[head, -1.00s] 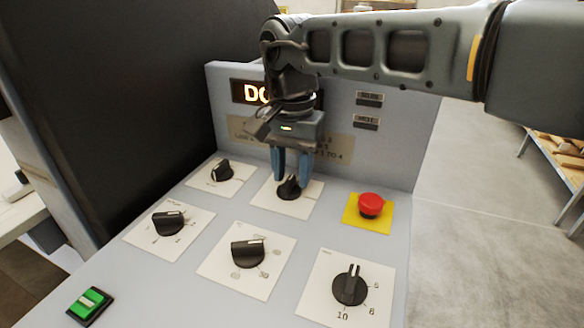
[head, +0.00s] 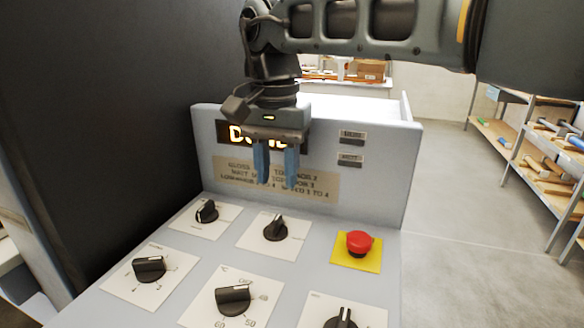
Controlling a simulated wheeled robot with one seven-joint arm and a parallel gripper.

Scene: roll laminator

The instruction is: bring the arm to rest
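My gripper (head: 276,165) hangs with its blue fingers pointing down, above and behind the upper middle black knob (head: 275,228). A gap shows between the fingers, with nothing in it. The knob stands free on its white plate, apart from the fingertips. My arm runs across the top of the head view to the right. Behind the fingers is the upright back panel (head: 375,185) with a lit display (head: 237,134), partly hidden by my gripper, and a tan label plate (head: 232,175).
Other black knobs (head: 206,211), (head: 149,268), (head: 233,298) and (head: 341,318) stand on the sloped panel. A red mushroom button (head: 359,243) sits on a yellow plate (head: 355,263). A dark wall (head: 90,110) rises at left. Shelving (head: 545,165) stands at right beyond open floor (head: 455,230).

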